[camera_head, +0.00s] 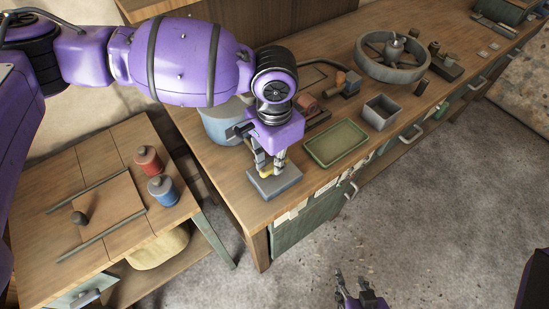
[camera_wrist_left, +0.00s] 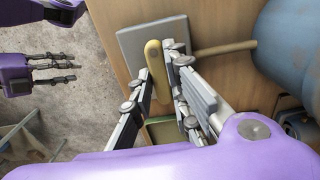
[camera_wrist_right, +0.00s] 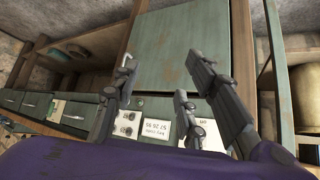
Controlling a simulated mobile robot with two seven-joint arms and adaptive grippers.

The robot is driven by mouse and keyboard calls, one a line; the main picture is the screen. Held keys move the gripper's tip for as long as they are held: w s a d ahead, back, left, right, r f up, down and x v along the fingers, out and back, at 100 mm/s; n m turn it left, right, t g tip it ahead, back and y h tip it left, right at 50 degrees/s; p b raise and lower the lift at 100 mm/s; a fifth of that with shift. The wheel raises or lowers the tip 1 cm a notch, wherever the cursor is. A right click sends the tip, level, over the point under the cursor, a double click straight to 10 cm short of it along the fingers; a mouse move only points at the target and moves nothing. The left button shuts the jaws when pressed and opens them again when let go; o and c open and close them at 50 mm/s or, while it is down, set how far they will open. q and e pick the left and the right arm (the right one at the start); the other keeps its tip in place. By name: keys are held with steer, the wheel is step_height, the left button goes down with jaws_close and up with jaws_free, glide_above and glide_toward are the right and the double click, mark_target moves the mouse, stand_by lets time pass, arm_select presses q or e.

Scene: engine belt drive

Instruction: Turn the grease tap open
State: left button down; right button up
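The grease tap's yellow lever (camera_wrist_left: 156,68) lies over a grey square plate (camera_wrist_left: 126,42) in the left wrist view. In the head view the yellow lever (camera_head: 291,168) is mostly hidden by my left gripper (camera_head: 268,164), above the grey plate (camera_head: 275,183) at the bench's near corner. My left gripper (camera_wrist_left: 158,62) has its fingers close on both sides of the lever and looks shut on it. A pipe (camera_wrist_left: 225,48) runs from there to a blue drum (camera_wrist_left: 288,45). My right gripper (camera_head: 352,285) is open and empty, low in front of the bench; its spread fingers (camera_wrist_right: 158,78) show in the right wrist view.
A green tray (camera_head: 335,143), a grey open box (camera_head: 380,112) and a spoked wheel (camera_head: 392,58) stand on the bench. A lower side table (camera_head: 95,150) at left holds a red can (camera_head: 148,160) and a blue can (camera_head: 163,190). The floor in front is clear.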

arm_select(q)
steer(key=shift+r+m+p, duration=0.2)
steer(key=shift+m+p, duration=0.2)
steer(key=shift+f+m, duration=0.1)
steer(key=shift+m, duration=0.2)
steer(key=shift+f, duration=0.1)
steer(key=c, duration=1.7)
jaws_free()
step_height(320, 180, up, 12)
steer(key=shift+r, duration=0.1)
